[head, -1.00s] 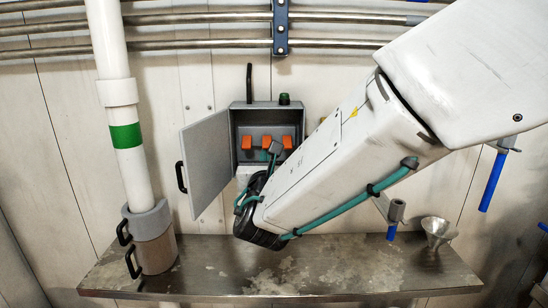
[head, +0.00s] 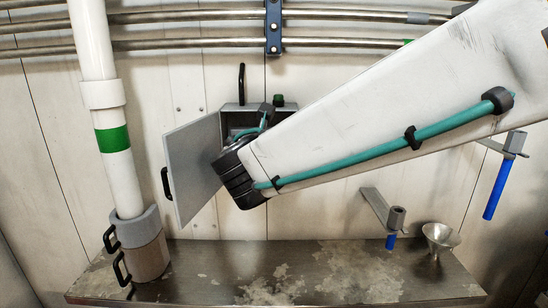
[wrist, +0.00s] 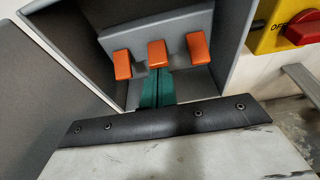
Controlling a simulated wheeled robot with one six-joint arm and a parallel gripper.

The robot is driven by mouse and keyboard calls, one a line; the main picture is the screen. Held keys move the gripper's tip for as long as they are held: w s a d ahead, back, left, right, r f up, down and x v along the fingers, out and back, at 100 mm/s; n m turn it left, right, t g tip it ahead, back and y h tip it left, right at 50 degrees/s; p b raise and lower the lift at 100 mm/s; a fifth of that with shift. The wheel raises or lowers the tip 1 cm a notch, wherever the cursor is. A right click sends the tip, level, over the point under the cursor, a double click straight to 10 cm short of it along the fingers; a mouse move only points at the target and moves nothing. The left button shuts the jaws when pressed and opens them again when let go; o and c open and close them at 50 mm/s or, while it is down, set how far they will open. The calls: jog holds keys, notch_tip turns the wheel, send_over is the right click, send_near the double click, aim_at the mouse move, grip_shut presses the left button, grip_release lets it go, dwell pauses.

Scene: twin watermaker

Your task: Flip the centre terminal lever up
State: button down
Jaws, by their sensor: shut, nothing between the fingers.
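Three orange levers sit side by side on a grey terminal block (wrist: 178,22) inside the open cabinet, seen in the wrist view. The centre lever (wrist: 157,54) stands between the left lever (wrist: 122,64) and the right lever (wrist: 198,45). All three look alike in pose; I cannot tell from this angle whether the centre one is up or down. My gripper (wrist: 158,76) is shut and empty, its teal fingers just below the centre lever's lower end. I cannot tell whether they touch. In the head view my arm hides the levers.
The cabinet door (head: 195,165) stands open on the left. A yellow switch box with a red knob (wrist: 304,28) is to the right of the cabinet. A metal bench (head: 220,270) runs below, with a funnel (head: 440,236). A white pipe (head: 92,60) rises at left.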

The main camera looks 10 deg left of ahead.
jog(key=shift+r+g, duration=0.95)
jog(key=shift+g, duration=0.25)
jog(key=shift+r, duration=0.15)
jog(key=shift+r, duration=0.95)
jog(key=s+r, duration=0.6)
jog(key=shift+s+d+r, duration=0.2)
jog(key=shift+d+r, duration=0.05)
jog(key=shift+d, duration=0.2)
